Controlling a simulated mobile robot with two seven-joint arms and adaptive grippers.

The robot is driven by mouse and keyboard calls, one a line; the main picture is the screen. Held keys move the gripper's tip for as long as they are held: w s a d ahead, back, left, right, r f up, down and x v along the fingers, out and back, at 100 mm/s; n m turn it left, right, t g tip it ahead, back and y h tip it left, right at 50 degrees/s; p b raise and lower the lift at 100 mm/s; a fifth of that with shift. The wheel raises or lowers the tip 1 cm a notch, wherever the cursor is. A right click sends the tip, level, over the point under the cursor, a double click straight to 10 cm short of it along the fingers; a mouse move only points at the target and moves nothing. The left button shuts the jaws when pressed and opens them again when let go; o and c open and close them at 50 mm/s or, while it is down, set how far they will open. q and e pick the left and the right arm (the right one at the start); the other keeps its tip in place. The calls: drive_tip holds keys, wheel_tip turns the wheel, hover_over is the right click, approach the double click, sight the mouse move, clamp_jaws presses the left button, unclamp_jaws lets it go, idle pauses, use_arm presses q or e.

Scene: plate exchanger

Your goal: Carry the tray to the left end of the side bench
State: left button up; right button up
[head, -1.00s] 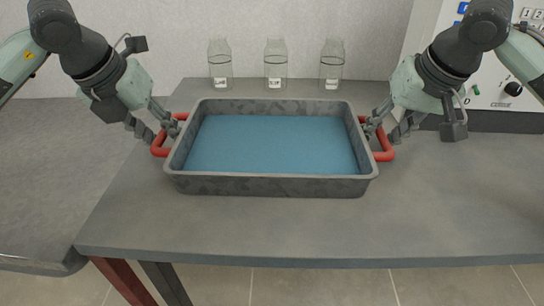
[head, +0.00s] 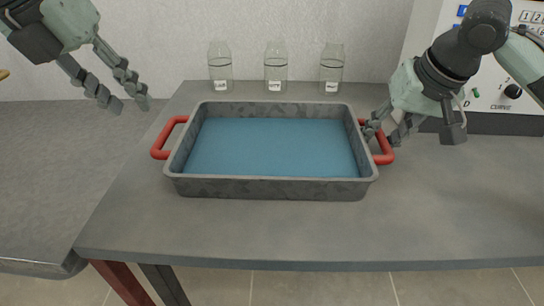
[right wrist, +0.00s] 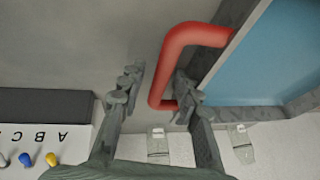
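The grey tray (head: 270,188) with a blue inside sits flat on the grey table (head: 300,235). Its red left handle (head: 158,150) is free. My left gripper (head: 130,105) is open and empty, up and to the left of that handle. My right gripper (head: 383,135) is at the red right handle (head: 385,157). In the right wrist view its fingers (right wrist: 158,80) stand apart on either side of that handle's bar (right wrist: 164,72), with a visible gap on one side. A second grey bench surface (head: 50,190) is at the left; I cannot tell if it is the side bench.
Several clear labelled bottles (head: 276,68) stand along the back of the table behind the tray. A white panel with knobs (head: 510,70) stands at the back right. The table in front of the tray and the visible left bench top are clear.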

drive_tip(key=v, duration=1.2)
